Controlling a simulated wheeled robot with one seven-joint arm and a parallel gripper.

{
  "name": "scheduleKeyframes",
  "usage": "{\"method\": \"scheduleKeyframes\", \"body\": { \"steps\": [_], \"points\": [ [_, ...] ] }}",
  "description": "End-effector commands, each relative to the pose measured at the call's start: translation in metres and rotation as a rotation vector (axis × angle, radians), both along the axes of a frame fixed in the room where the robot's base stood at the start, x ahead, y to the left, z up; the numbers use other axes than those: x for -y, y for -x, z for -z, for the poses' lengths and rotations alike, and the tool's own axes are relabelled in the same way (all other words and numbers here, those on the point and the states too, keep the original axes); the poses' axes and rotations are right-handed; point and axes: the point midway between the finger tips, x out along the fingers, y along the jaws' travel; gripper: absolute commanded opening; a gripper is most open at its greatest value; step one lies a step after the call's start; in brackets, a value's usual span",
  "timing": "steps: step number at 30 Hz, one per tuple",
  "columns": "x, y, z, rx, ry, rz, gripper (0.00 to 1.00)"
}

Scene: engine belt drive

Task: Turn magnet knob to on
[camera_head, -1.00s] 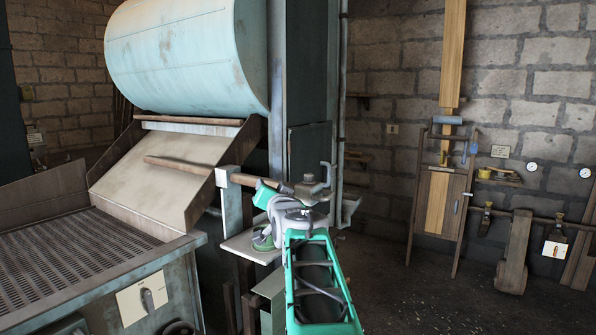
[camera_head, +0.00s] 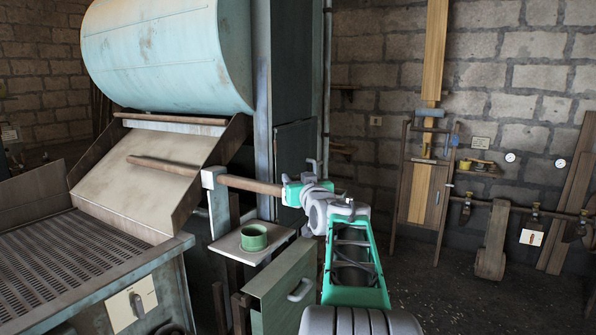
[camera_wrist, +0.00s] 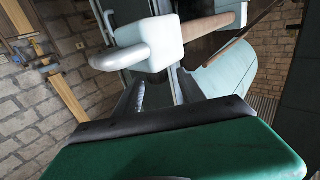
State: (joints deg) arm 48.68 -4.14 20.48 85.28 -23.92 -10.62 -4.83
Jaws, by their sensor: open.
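A dark knob (camera_head: 137,304) sits on a pale plate on the front of the machine, at the lower left of the head view. Its lettering is too small to read, so I cannot tell whether it is the magnet knob. Another pale plate with a small reddish lever (camera_head: 531,238) is by the right wall. My gripper (camera_head: 292,192) is beside the end of the wooden roller shaft, well away from both plates. In the wrist view its fingers (camera_wrist: 156,84) are apart and hold nothing. A pale block with a hooked handle (camera_wrist: 152,42) is just beyond them.
The wooden shaft (camera_head: 250,185) and a metal shelf (camera_head: 228,242) with a green cup (camera_head: 254,237) are near my arm. A green box with a handle (camera_head: 282,285) stands below. The slatted bed (camera_head: 45,268) is at left. Open floor is at right.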

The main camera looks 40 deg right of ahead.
Motion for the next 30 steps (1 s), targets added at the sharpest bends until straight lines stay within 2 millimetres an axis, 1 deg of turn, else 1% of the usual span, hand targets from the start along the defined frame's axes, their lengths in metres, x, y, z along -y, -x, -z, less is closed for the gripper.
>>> {"method": "scheduleKeyframes", "body": {
  "steps": [1,3,7,10,17,30],
  "points": [
    [0.004,-0.010,-0.004,-0.001,-0.003,-0.002,0.47],
    [0.011,-0.022,-0.003,-0.001,-0.003,-0.001,0.47],
    [0.020,-0.038,-0.002,-0.001,-0.003,0.001,0.47],
    [0.023,-0.043,-0.001,0.000,-0.002,0.002,0.47],
    [0.023,-0.044,0.000,0.001,-0.002,0.003,0.47],
    [0.023,-0.043,0.000,0.001,-0.003,0.003,0.11]
  ]
}}
